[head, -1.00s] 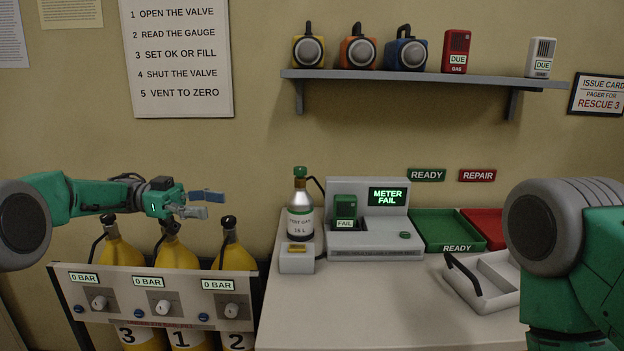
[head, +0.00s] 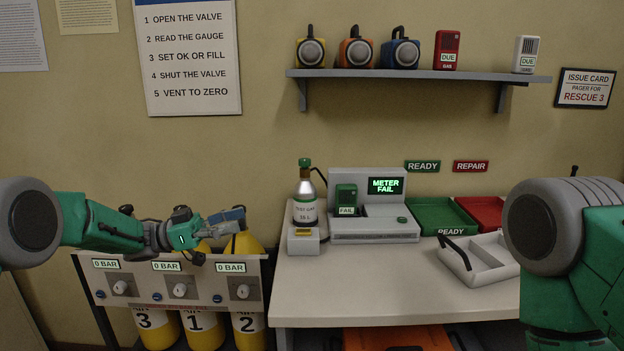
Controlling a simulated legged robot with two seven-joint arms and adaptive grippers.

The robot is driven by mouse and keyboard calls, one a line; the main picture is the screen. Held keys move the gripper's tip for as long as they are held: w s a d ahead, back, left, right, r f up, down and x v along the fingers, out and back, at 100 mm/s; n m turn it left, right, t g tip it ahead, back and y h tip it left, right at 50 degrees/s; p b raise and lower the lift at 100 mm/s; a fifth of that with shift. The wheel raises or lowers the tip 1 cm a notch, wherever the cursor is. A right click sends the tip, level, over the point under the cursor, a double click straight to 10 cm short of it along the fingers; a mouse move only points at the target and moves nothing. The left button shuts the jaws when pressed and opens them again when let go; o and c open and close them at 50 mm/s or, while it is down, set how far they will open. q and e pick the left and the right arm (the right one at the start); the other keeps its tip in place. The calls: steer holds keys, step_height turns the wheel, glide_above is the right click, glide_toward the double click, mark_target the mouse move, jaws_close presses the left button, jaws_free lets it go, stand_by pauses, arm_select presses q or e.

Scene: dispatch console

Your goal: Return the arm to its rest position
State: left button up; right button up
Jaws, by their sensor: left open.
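My left gripper (head: 228,222) is open and empty. It is held over the yellow cylinders at the left, in front of the wall, with its fingers pointing right. The left arm (head: 100,222) reaches in from the left edge, bent low. My right arm (head: 565,240) fills the right edge; its gripper is not in view. The cylinder rack panel (head: 200,288) below my left gripper has three gauges that read 0 BAR, each with a white knob. Cylinder 2 (head: 247,325) is partly hidden by the gripper and the panel.
A test station (head: 375,238) on the desk reads METER FAIL and holds a green meter (head: 346,198) marked FAIL. A test gas bottle (head: 305,200) stands beside it. Green (head: 440,206) and red (head: 480,206) trays and a white carrier (head: 480,262) lie at the right. A shelf (head: 420,75) holds several devices.

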arm_select(q)
steer(key=s+f+n+t+y, duration=0.2)
steer(key=f+n+t+y, duration=0.35)
steer(key=f, duration=0.45)
steer(key=s+f+n+t+y, duration=0.4)
steer(key=f+n, duration=0.3)
steer(key=f, duration=0.4)
steer(key=s+a+f+n+g+y, duration=0.1)
steer(key=s+a+f+n+y, duration=0.2)
steer(key=s+f, duration=0.5)
steer(key=s+a+f+g+y, duration=0.1)
steer(key=s+a+g+y, duration=0.1)
steer(key=s, duration=0.8)
steer(key=s+a+f+g+y, duration=0.2)
steer(key=s+a+g+y, duration=0.1)
steer(key=s, duration=0.8)
steer(key=s+a+f+g+y, duration=0.2)
steer(key=s+a+g+y, duration=0.1)
steer(key=s, duration=0.8)
steer(key=shift+a+g, duration=0.4)
steer(key=shift+g, duration=0.45)
steer(key=shift+a, duration=0.35)
